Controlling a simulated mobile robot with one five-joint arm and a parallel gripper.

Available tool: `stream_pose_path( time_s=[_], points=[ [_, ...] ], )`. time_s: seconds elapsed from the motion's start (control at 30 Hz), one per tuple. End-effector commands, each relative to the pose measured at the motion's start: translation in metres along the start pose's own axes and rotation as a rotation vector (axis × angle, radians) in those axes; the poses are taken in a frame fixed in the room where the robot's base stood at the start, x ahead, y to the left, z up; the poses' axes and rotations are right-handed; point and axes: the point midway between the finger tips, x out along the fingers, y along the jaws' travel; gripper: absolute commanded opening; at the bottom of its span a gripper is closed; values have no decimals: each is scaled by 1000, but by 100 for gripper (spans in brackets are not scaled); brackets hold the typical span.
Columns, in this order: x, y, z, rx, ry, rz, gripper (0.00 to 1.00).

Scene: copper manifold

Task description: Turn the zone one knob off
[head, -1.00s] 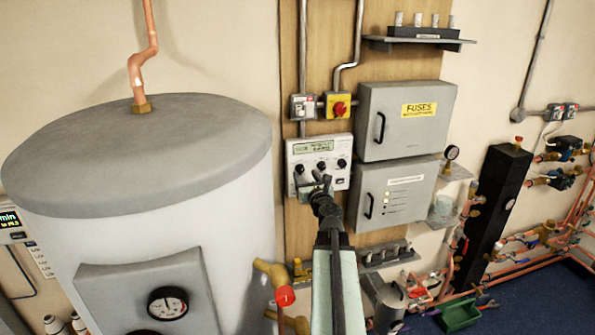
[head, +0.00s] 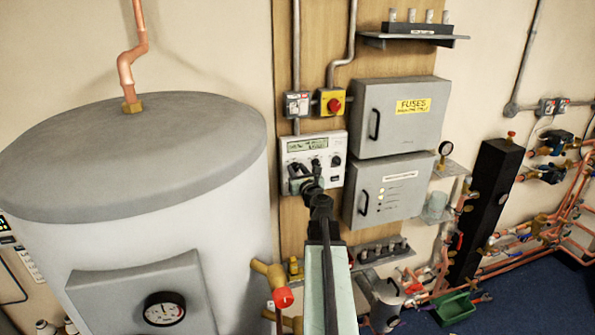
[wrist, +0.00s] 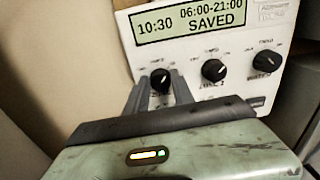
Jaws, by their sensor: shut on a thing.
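The white control panel (head: 337,181) is on the wooden board in the head view, and its face fills much of the wrist view (wrist: 190,50). Its display (wrist: 190,17) reads 10:30, 06:00-21:00, SAVED. Three black knobs sit in a row below it. My gripper (wrist: 161,84) has a finger on each side of the left knob (wrist: 160,77) and is shut on it. This knob's label is mostly hidden, and its pointer direction is hard to tell. The middle knob (wrist: 214,69) and right knob (wrist: 267,62) are free. In the head view my gripper covers the left knob.
A large grey-topped tank (head: 130,160) stands close on the left. A grey fuse box (head: 400,130) and a lower grey box (head: 385,205) are right of the panel. A yellow isolator with a red knob (head: 332,103) is above. A red-capped valve (head: 283,297) is below.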

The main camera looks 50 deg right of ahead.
Motion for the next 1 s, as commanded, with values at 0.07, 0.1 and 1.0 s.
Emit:
stream_pose_path(
  time_s=[0.07,0.1,1.0],
  points=[
    [0,0,0,-30,0,1,0],
    [0,0,0,-51,0,1,0],
    [0,2,-2,-862,1,-1,0]
  ],
)
